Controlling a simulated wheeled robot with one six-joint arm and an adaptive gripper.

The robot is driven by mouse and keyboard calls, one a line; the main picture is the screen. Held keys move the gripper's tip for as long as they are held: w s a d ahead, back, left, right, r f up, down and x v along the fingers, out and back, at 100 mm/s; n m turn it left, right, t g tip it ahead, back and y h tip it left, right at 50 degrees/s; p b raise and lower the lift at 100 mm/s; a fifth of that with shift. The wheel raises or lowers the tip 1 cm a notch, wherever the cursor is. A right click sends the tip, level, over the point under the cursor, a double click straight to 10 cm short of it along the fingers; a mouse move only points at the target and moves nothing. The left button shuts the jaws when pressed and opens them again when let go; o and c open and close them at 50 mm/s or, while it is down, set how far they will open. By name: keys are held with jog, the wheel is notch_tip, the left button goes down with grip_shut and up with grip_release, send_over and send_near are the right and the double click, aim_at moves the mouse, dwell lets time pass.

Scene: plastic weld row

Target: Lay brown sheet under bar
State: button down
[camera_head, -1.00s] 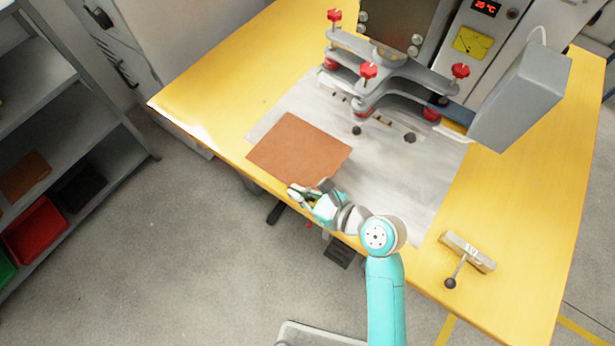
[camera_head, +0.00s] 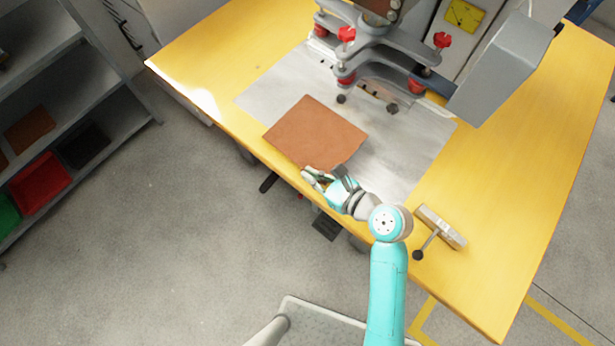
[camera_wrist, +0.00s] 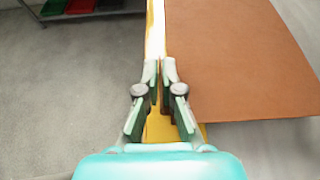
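The brown sheet (camera_head: 314,132) is flat and roughly square, over the left front part of the pale metal plate on the yellow table. In the wrist view the brown sheet (camera_wrist: 245,60) fills the upper right. My gripper (camera_head: 310,175) is at the sheet's near edge, over the table's front edge. In the wrist view my gripper's fingertips (camera_wrist: 159,80) are close together on the sheet's edge. The grey press frame with red knobs (camera_head: 405,50) stands behind and right of the sheet. The bar beneath it is mostly hidden. The sheet is not under it.
The pale plate (camera_head: 410,150) is bare right of the sheet. Black ball knobs (camera_head: 341,99) hang at the press front. A grey box (camera_head: 503,65) juts out at the right. A metal block with a ball-ended lever (camera_head: 440,228) lies near the table's front edge. Shelves stand at left.

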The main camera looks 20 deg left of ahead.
aim_at(352, 149)
jog(key=shift+w+d+f, duration=0.2)
jog(key=shift+w+f, duration=0.05)
jog(key=shift+w, duration=0.25)
jog(key=shift+w+d+f, duration=0.15)
jog(key=shift+w+f, duration=0.1)
jog(key=shift+w, duration=0.25)
jog(key=shift+w+d+f, duration=0.1)
jog(key=shift+w+d, duration=0.55)
jog(key=shift+w, duration=1.15)
jog(key=shift+w+d, duration=0.6)
jog(key=shift+w, duration=1.15)
jog(key=shift+w+d+f, duration=0.1)
jog(key=shift+w+d, duration=0.55)
jog(key=shift+w, duration=1.15)
jog(key=shift+w+d+f, duration=0.1)
jog(key=shift+w, duration=0.05)
jog(key=shift+f, duration=1.1)
jog(key=c, duration=1.2)
grip_release()
jog(key=shift+c, duration=0.2)
